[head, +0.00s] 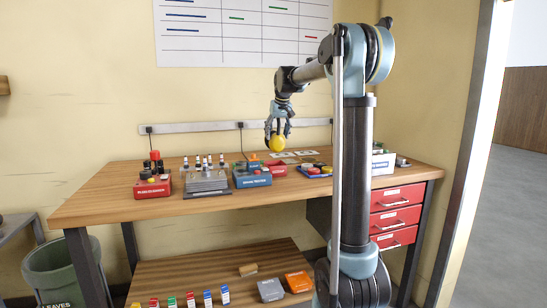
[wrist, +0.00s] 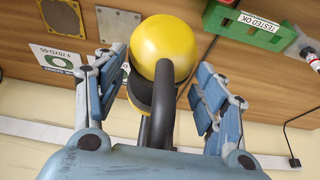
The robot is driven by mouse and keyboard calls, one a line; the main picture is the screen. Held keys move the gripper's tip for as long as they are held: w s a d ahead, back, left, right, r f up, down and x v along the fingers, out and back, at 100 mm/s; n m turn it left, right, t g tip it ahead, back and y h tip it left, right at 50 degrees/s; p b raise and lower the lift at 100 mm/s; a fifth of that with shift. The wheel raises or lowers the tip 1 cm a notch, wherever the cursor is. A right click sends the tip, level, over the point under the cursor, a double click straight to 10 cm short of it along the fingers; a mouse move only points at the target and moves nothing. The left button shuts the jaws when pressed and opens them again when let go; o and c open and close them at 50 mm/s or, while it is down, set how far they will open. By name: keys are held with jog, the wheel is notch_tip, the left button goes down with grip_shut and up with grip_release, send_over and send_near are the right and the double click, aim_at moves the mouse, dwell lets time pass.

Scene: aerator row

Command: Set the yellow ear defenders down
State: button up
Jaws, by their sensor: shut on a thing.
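The yellow ear defenders (head: 278,143) hang from my gripper (head: 279,122) above the wooden workbench in the head view. In the wrist view the ear defenders (wrist: 165,50) show a round yellow cup and a dark curved band. The blue-grey fingers of my gripper (wrist: 160,90) stand on both sides, and the dark band runs down between them. The far cup is mostly hidden behind the near one. I cannot tell how much space there is between the ear defenders and the bench top.
The workbench (head: 110,196) holds a red box (head: 153,187), a grey rack (head: 206,182), a blue box (head: 252,178) and a small red bin (head: 276,168). Flat printed cards (head: 290,154) lie at the back. A green block (wrist: 245,22) shows at upper right in the wrist view.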

aim_at(277, 147)
jog(key=shift+a+f, duration=0.1)
jog(key=shift+f, duration=3.45)
jog(key=o, duration=1.2)
jog(key=shift+s+r, duration=0.1)
jog(key=v, duration=1.2)
